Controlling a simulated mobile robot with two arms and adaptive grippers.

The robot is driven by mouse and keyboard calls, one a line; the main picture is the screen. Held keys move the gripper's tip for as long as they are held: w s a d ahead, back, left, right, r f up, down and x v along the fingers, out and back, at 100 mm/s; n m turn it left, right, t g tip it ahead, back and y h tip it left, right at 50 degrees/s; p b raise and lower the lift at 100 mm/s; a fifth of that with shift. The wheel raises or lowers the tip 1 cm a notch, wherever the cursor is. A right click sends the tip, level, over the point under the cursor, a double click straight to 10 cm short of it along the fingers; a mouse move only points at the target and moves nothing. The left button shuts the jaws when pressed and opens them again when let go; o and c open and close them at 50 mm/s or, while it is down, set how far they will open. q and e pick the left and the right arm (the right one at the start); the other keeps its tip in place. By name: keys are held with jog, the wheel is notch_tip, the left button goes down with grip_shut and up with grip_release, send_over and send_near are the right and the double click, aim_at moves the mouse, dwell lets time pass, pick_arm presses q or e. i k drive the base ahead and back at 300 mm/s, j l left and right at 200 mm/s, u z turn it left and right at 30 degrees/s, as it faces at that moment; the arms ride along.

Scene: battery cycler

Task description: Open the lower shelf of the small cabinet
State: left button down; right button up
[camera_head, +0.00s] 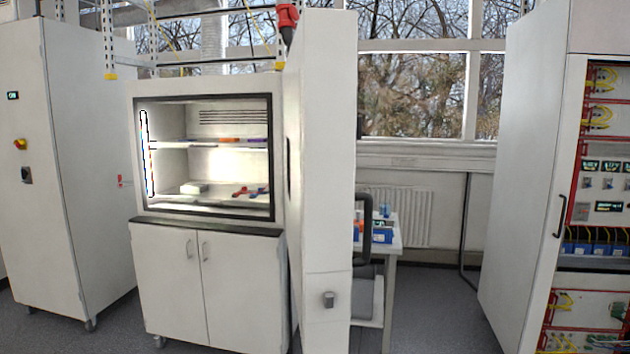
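A white cabinet (211,283) stands left of the middle. Its upper part is a dark-framed opening (273,150) with an inner shelf (170,145) and small items inside. Below a dark ledge, its lower part has two white doors, a left one (168,290) and a right one (240,300). I cannot tell for certain that this is the task's small cabinet. Neither of my grippers is in view.
Tall cabinets stand at left (80,180) and right (530,150). Grey floor (440,310) shows between the panel and the right cabinet.

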aim_at(219, 192)
jog(key=l+u, duration=0.35)
jog(key=l, duration=0.7)
jog(key=l+u, duration=0.3)
jog(key=l, duration=0.8)
jog(key=u, duration=0.45)
jog(key=i+j+u, duration=0.2)
jog(key=i+u, duration=0.15)
jog(key=i+j+u, duration=0.1)
jog(key=i+u, duration=0.6)
jog(key=i, duration=0.75)
jog(key=i+j, duration=0.15)
jog(key=i, duration=0.45)
jog(key=i+l+z, duration=0.1)
jog(key=i+z, duration=0.55)
jog(key=z, duration=0.15)
jog(key=i+z, duration=0.35)
